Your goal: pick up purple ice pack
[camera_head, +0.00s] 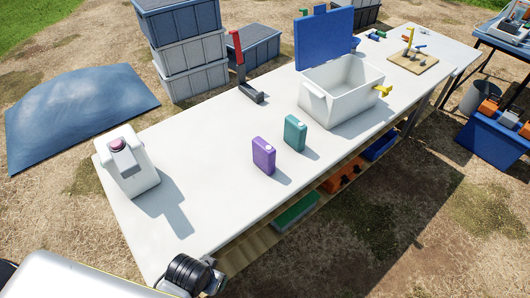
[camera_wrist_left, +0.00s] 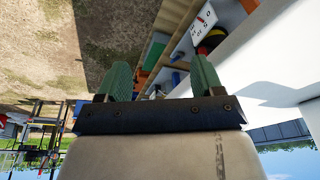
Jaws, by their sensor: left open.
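The purple ice pack (camera_head: 263,156) stands upright on the white table (camera_head: 215,135), near its front edge, in the head view. A teal ice pack (camera_head: 295,133) stands behind it to the right, apart from it. My left gripper (camera_wrist_left: 160,77) shows in the left wrist view with its two green fingers spread and nothing between them. It is away from the purple pack, which that view does not show. My right gripper is in neither view.
A white cooler (camera_head: 315,109) with its blue lid (camera_head: 323,38) raised stands farther back. A white jug (camera_head: 128,176) is at the table's left end. A red-handled tool (camera_head: 238,50) stands at the far edge. Several items lie on a wooden shelf (camera_head: 240,252) below. The tabletop left of the purple pack is clear.

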